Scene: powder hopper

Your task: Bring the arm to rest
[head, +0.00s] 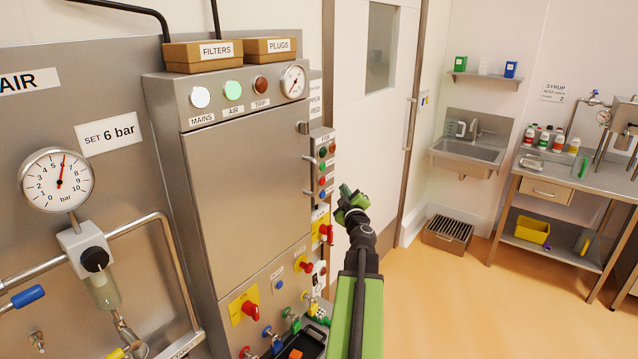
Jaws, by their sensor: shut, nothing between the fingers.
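My arm, green and black, reaches up from the bottom middle of the head view. My gripper (345,190) is at its far end, shut and empty. It is in front of the white door and just right of the narrow side panel (322,165) with its row of buttons. I cannot tell how far it is from that panel; no touch is visible.
A steel cabinet (245,185) stands left of my arm, with valves and a red switch (250,310) low down. A pressure gauge (57,180) is at far left. The white door (362,130) is behind. A sink (468,150) and steel table (570,180) stand right; the floor (450,310) between is clear.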

